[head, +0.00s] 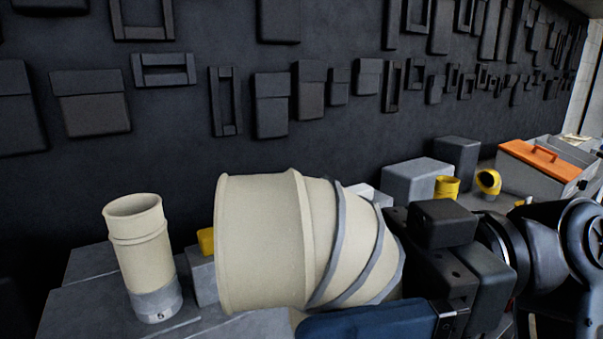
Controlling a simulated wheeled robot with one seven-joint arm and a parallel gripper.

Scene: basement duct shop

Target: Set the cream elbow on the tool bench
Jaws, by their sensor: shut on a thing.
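The cream elbow (262,240), a wide duct piece with grey bands on its right part, is large in the middle of the head view. My gripper (408,258) is at its right end and shut on it; the fingertips are mostly hidden. The elbow lies on its side in the picture, its wide end to the left. A grey bench top (90,305) shows below and to the left. I cannot tell whether the elbow touches it, since its underside is partly hidden.
An upright cream pipe (140,240) with a grey foot stands at left. A blue object (370,321) is at the bottom edge. Grey boxes (416,180), yellow fittings (447,187) and an orange-lidded toolbox (540,165) stand at right. A dark panelled wall is behind.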

